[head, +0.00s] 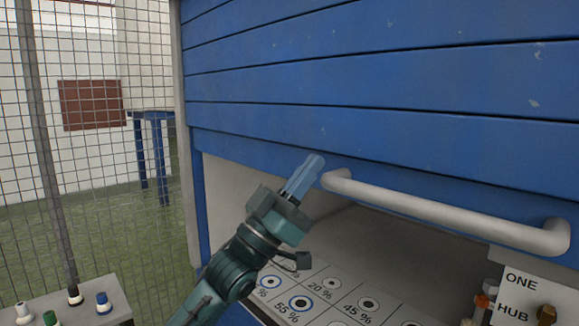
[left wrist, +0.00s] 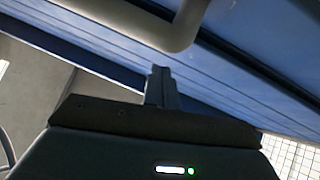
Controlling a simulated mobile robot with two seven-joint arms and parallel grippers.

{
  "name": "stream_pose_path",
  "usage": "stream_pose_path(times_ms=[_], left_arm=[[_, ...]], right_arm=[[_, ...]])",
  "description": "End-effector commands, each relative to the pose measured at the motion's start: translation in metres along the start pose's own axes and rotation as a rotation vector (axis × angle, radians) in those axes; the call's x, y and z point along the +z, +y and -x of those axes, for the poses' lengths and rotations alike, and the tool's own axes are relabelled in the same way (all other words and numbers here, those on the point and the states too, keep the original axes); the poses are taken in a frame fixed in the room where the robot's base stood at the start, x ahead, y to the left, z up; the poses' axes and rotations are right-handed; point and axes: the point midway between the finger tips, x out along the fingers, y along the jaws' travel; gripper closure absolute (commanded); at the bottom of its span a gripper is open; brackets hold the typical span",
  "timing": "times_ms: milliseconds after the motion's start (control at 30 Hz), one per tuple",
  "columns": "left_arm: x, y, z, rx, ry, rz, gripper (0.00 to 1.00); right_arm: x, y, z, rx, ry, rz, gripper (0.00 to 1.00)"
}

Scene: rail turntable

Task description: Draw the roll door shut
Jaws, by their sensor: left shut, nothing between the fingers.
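The blue slatted roll door (head: 380,85) fills the upper part of the head view and is partly lowered, with an opening below its bottom edge. A thick pale grey bar handle (head: 440,212) is fixed along its lower slat. My left gripper (head: 310,170) is shut and empty, just left of the handle's left end and in front of the door's lower edge. In the left wrist view its fingers (left wrist: 160,75) are together, with the handle (left wrist: 180,30) and door (left wrist: 240,70) beyond. I cannot tell whether the fingers touch the door. My right gripper is not in view.
Under the door is a panel (head: 335,285) with round marks and percentages. A box labelled ONE HUB (head: 520,290) stands at the lower right. A wire mesh fence (head: 100,150) is at left, with a button box (head: 75,308) below it.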

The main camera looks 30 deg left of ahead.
Motion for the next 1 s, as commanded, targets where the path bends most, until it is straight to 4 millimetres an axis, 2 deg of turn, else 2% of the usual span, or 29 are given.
stream_pose_path(times_ms=[200, 667, 867, 933, 1000], left_arm=[[0.016, 0.000, 0.006, 0.001, 0.002, -0.001, 1.00], [0.020, 0.000, 0.009, 0.001, 0.003, -0.002, 1.00], [0.040, 0.000, 0.030, 0.000, -0.001, -0.001, 1.00], [0.052, 0.000, 0.043, -0.001, -0.003, 0.000, 1.00], [0.067, -0.001, 0.059, -0.002, -0.005, 0.000, 1.00]], right_arm=[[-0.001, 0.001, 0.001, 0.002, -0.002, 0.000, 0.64], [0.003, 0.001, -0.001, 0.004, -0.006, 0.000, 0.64], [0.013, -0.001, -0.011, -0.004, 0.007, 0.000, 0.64], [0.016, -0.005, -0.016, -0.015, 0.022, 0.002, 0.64], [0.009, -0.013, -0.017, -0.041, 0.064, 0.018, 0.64]])
